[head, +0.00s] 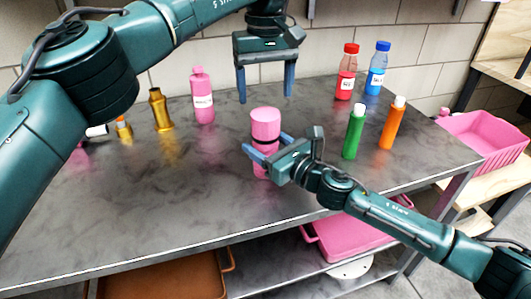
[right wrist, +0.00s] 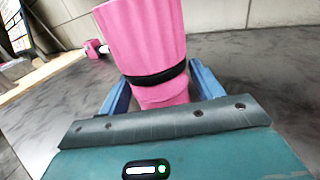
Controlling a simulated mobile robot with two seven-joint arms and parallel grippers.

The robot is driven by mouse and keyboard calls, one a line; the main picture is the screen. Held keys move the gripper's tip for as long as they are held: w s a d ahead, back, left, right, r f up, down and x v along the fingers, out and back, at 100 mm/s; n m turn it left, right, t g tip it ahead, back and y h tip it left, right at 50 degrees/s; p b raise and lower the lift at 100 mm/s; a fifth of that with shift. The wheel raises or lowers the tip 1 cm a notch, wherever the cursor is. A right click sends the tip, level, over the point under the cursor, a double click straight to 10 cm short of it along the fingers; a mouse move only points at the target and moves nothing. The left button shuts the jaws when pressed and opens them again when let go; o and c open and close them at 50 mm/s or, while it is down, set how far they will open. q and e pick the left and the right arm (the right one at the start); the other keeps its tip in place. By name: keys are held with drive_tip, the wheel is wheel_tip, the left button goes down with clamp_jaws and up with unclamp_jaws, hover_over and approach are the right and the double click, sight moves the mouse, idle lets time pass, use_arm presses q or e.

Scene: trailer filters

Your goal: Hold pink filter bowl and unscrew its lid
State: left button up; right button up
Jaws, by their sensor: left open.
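The pink filter stands upright on the grey table, with a ribbed pink lid (head: 265,121) above a black ring and the pink filter bowl (head: 262,171) below. In the right wrist view the lid (right wrist: 145,35) fills the top middle, and part of the bowl (right wrist: 162,95) shows under the ring. My right gripper (head: 265,143) has one blue finger on each side of the filter near the ring and appears closed on the bowl; the contact faces are hidden. My left gripper (head: 265,98) is open, pointing down, empty above the lid and apart from it.
A pink crate (head: 487,138) is at the right. The front-left table surface is clear.

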sight(266, 113)
drive_tip(key=c, duration=1.3)
use_arm(q)
drive_tip(key=m, duration=0.3)
drive_tip(key=shift+m, duration=0.4)
use_arm(e)
clamp_jaws()
use_arm(q)
drive_tip(key=shift+f+m, duration=0.2)
drive_tip(key=shift+m, duration=0.1)
wheel_tip(266, 113, down, 8)
drive_tip(key=shift+r, duration=0.2)
